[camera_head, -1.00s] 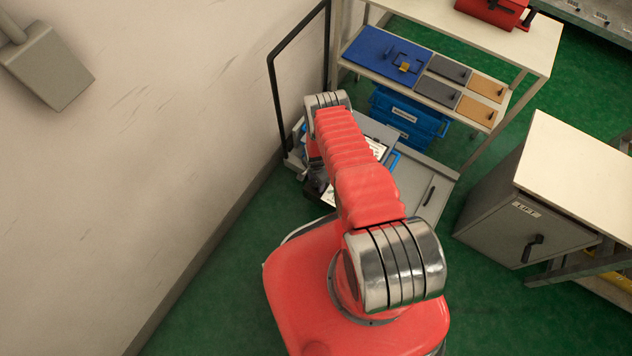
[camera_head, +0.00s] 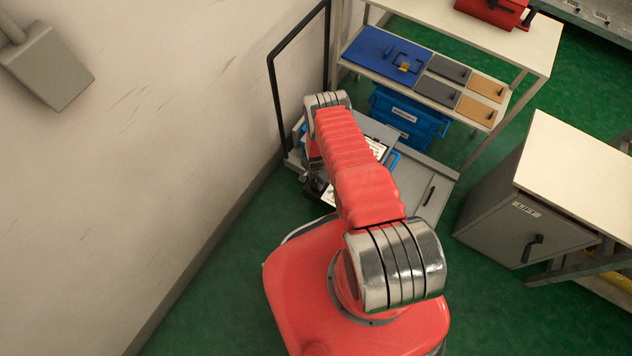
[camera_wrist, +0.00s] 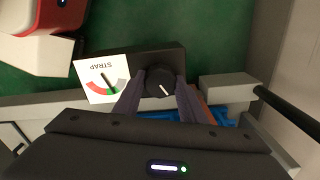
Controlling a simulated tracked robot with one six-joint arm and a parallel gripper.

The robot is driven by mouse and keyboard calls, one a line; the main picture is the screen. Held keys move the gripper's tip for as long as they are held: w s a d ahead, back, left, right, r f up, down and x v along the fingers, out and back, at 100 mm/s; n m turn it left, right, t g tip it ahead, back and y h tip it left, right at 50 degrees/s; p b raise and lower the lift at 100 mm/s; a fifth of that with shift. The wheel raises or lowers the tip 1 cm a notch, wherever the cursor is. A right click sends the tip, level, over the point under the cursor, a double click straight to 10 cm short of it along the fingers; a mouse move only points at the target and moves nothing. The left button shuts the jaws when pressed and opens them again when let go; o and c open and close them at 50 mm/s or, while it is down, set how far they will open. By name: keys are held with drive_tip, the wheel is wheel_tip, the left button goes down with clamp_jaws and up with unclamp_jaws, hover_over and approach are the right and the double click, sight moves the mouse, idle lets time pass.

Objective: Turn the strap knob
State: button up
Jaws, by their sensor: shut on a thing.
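The strap knob (camera_wrist: 160,82) is a round black knob with a white pointer line, seen in the wrist view on a dark block (camera_wrist: 165,58). Beside it on the left is a white STRAP gauge card (camera_wrist: 101,78), upside down in this view, with a red and green arc and a dark needle whose end is by the green part. My gripper (camera_wrist: 159,86) has its two dark fingers against both sides of the knob and is shut on it. In the head view my arm hides the knob and the gripper.
A grey cart or flat platform (camera_head: 432,190) with a black handle frame (camera_head: 272,85) stands along the wall. Blue crates (camera_head: 408,117) sit under a shelf table (camera_head: 447,28). A grey cabinet labelled LIFT (camera_head: 520,238) is on the right. Green floor is open between them.

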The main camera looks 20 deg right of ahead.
drive_tip(key=n, duration=1.5)
drive_tip(key=shift+n, duration=0.4)
drive_tip(key=n, duration=2)
drive_tip(key=shift+n, duration=2.7)
